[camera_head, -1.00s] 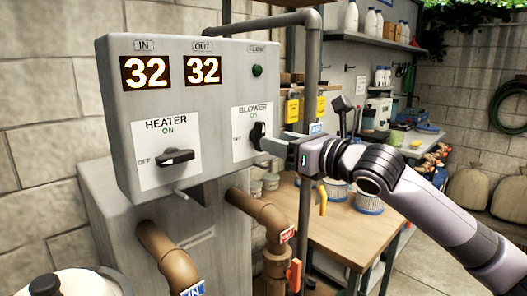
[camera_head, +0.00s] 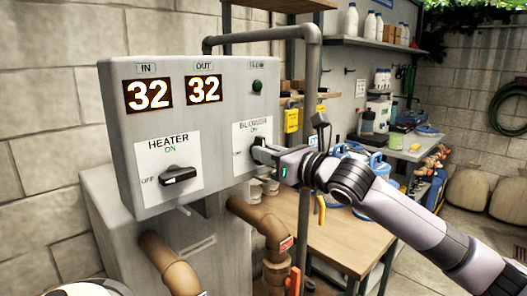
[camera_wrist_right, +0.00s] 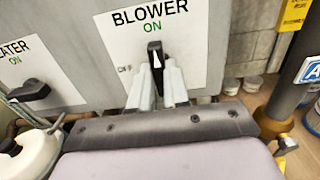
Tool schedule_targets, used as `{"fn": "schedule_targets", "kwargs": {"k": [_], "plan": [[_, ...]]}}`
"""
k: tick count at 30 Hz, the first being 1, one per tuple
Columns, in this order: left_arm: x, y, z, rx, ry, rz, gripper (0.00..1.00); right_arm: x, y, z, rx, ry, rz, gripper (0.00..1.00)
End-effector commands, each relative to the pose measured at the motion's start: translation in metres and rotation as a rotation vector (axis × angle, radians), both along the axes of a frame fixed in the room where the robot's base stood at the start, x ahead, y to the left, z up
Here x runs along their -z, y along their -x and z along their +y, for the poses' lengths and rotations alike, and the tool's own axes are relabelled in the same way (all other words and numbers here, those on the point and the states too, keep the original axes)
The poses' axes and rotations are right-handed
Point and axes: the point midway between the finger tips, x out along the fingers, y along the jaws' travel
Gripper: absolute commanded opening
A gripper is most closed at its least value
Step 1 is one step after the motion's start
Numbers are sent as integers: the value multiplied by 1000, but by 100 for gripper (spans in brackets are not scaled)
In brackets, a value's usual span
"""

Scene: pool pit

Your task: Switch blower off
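The blower switch (camera_head: 257,142) is a black knob on a white panel on the grey control box (camera_head: 225,90). In the right wrist view the knob (camera_wrist_right: 155,56) stands upright, its white mark pointing up at the green ON; the OFF label is to its left, partly hidden. My right gripper (camera_head: 262,151) is at the knob. In the wrist view its fingers (camera_wrist_right: 158,75) lie on either side of the knob's lower part, with little or no gap visible. My left gripper is not in view.
The heater knob (camera_head: 181,176) sits left on the same box, lying near-horizontal. Both displays read 32. Brown pipes (camera_head: 172,262) and a grey upright pipe (camera_head: 305,190) stand below and beside the box. A wooden workbench (camera_head: 345,236) is behind my right arm.

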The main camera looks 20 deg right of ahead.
Motion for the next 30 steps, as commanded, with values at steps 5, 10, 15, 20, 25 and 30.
{"fn": "schedule_targets", "kwargs": {"k": [5, 10, 15, 20, 25, 30], "plan": [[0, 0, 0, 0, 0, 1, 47, 0, 0, 0, 0, 0, 0, 0], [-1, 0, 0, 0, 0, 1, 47, -1, 0, 0, 0, 8, -3, 0], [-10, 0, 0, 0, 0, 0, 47, -3, 0, -1, 1, 161, -57, 0], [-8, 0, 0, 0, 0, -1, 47, -2, 0, -1, 2, 366, -130, 0], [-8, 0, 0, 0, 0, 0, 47, -2, 0, -1, 2, 592, -210, 0], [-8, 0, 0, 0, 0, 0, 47, -3, 0, 0, 2, 830, -293, 0]]}}
